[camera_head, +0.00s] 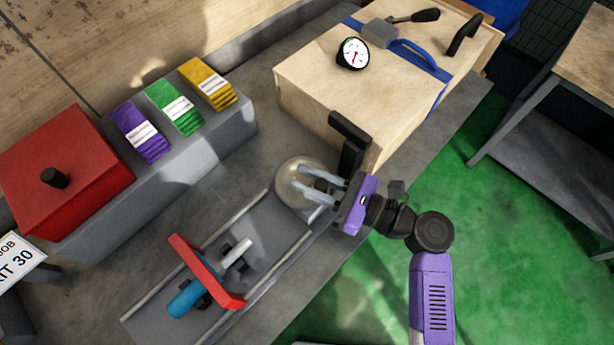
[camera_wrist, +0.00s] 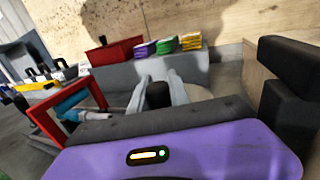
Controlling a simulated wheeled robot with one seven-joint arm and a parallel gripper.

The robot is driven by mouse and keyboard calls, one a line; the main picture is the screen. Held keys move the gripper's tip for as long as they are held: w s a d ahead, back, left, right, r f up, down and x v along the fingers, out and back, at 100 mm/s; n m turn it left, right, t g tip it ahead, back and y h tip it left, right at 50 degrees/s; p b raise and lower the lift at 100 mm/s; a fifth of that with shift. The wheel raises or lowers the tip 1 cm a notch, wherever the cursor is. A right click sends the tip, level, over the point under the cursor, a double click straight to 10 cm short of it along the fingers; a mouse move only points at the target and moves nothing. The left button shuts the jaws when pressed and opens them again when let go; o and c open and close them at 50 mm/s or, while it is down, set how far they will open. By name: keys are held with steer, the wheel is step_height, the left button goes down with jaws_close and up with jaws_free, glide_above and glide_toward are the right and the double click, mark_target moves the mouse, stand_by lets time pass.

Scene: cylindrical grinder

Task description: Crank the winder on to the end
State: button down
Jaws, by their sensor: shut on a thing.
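A round, pale metallic wheel (camera_head: 288,168) sits at the upper right end of a grey railed bed and looks like the winder. My gripper (camera_head: 299,179) is over it, its two grey fingers reaching in from the right. In the wrist view my gripper (camera_wrist: 159,82) has a finger on each side of a dark upright knob (camera_wrist: 157,96) and is shut on it. In the head view the knob is hidden or too small to tell. A red frame (camera_head: 208,272) with a blue cylinder (camera_head: 187,298) and a white rod stands on the bed (camera_head: 150,322), left of and apart from the wheel.
A wooden box (camera_head: 310,85) with a dial (camera_head: 353,54) and a blue strap stands close behind my gripper. A black bracket (camera_head: 347,145) rises beside my fingers. A red box (camera_head: 70,150) and purple, green and yellow blocks are at left. Green floor (camera_head: 450,190) lies at right.

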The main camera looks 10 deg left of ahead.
steer(key=shift+s+r+m+t+p, duration=0.1)
steer(key=shift+m+t+p, duration=0.2)
steer(key=shift+t+p, duration=0.1)
steer(key=m+t+h+p, duration=0.1)
steer(key=t, duration=0.1)
steer(key=shift+s+a+m+t+h+p, duration=0.2)
steer(key=shift+m+t+h+p, duration=0.1)
steer(key=shift+m+h+p, duration=0.1)
steer(key=m+t+h, duration=0.1)
steer(key=t, duration=0.1)
steer(key=m+t+h, duration=0.2)
steer(key=shift+a+f+m+h, duration=0.2)
steer(key=shift+a+m+h, duration=0.1)
steer(key=shift+a, duration=0.1)
steer(key=shift+w+a+m+t+h+b, duration=0.1)
steer(key=shift+m+t+h+b, duration=0.25)
steer(key=shift+m+t+h, duration=0.4)
steer(key=shift+w+a+m+t+h+b, duration=0.1)
steer(key=shift+m+t+h+b, duration=0.2)
steer(key=shift+m+t+h, duration=0.45)
steer(key=shift+m+h+b, duration=0.3)
steer(key=shift+h+b, duration=0.05)
steer(key=shift+h, duration=0.55)
steer(key=shift+a+h, duration=0.15)
steer(key=shift+h, duration=0.15)
